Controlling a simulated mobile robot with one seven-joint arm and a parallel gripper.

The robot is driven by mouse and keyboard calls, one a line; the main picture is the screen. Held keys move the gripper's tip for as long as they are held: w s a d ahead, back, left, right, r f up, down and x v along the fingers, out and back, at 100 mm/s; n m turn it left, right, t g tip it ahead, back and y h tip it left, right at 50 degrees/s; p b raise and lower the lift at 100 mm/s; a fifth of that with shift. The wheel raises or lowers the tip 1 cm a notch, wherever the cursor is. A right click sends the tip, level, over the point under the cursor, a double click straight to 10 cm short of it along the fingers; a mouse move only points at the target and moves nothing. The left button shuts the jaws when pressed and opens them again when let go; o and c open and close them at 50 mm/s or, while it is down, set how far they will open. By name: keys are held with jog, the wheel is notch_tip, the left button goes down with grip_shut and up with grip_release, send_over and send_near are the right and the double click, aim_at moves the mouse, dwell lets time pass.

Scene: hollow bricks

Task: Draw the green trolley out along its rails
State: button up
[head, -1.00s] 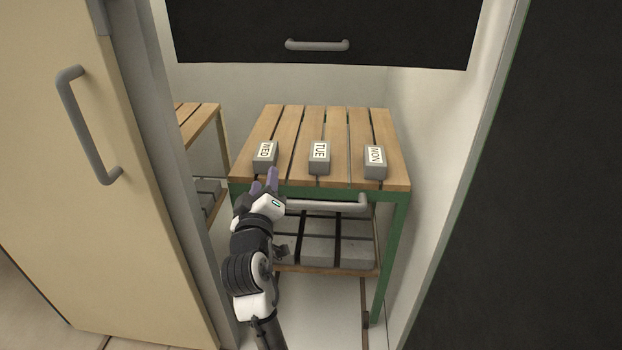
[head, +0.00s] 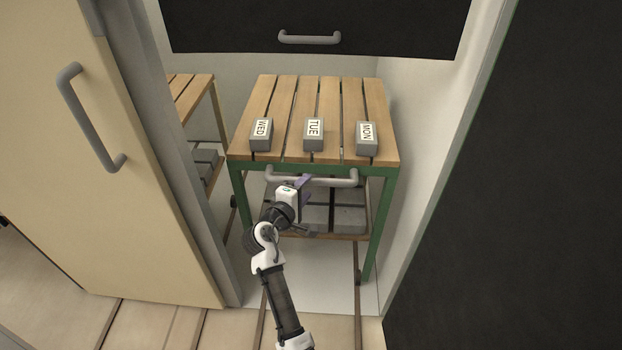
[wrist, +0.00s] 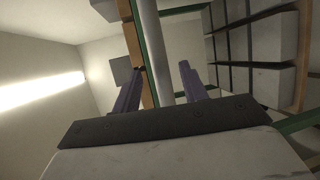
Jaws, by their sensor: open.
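The green trolley (head: 388,210) stands in a bay between white walls. It has a slatted wooden top and a green frame. A grey bar handle (head: 342,179) runs across its front, just below the top. My gripper (head: 305,182) is at the handle, left of its middle. In the wrist view, the purple fingers of my gripper (wrist: 158,72) are apart, and the handle bar (wrist: 147,35) runs between them. The palm hides the lower end of the bar there. I cannot tell whether either finger touches it. Two dark rails (head: 357,300) run along the floor towards me.
Grey blocks marked WED (head: 261,135), TUE (head: 313,135) and MON (head: 367,139) stand on the trolley top. Grey bricks (head: 347,216) lie on its lower shelf. Another wooden-topped trolley (head: 190,95) stands left, behind a beige door (head: 130,200). A black panel (head: 500,210) is right.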

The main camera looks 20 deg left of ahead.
aim_at(309, 184)
jog(key=shift+x, duration=2.15)
jog(key=shift+c, duration=0.2)
grip_shut()
